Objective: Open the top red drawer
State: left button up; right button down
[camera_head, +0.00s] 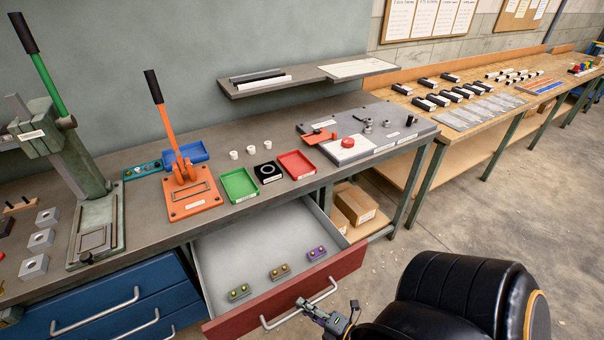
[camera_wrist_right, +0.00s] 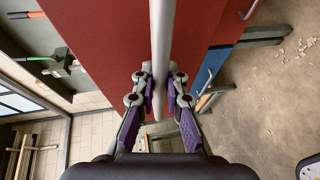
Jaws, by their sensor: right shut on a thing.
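The top red drawer (camera_head: 345,267) is pulled out from under the workbench, and its grey interior shows. Its bar handle (camera_head: 277,323) runs along the front. My right gripper (camera_head: 310,305) is at the right part of this handle. In the right wrist view my right gripper (camera_wrist_right: 160,82) has its fingers on both sides of the handle bar (camera_wrist_right: 161,40), shut on it, with the red drawer front (camera_wrist_right: 110,45) behind. Inside the drawer lie a green block (camera_head: 239,292), a brown block (camera_head: 280,271) and a purple block (camera_head: 317,253). My left gripper is not in view.
Blue drawers (camera_head: 95,312) stand left of the red one. A black chair (camera_head: 455,295) stands close on the right. The bench top holds an orange press (camera_head: 190,195), a green press (camera_head: 95,215) and coloured trays. Floor (camera_head: 400,225) is clear beyond the chair.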

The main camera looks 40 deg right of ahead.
dwell(0.3)
jog(key=c, duration=1.4)
grip_release()
jog(key=shift+o, duration=0.2)
jog(key=shift+s, duration=0.15)
jog(key=v, duration=1.2)
jog(key=s+d+f+m+g+h, duration=0.15)
jog(key=f+m+g, duration=0.4)
jog(key=f, duration=0.65)
jog(key=s+d+f+m+g+h, duration=0.15)
jog(key=f+m+g, duration=0.25)
jog(key=f+m, duration=0.55)
jog(key=s+a+f+m+g, duration=0.3)
jog(key=s+a+f+g, duration=0.1)
jog(key=f, duration=0.4)
jog(key=s+g, duration=0.1)
jog(key=s, duration=0.1)
jog(key=shift+s+a+f+m, duration=0.2)
jog(key=shift+s+f+m, duration=0.15)
jog(key=shift+f+m, duration=0.05)
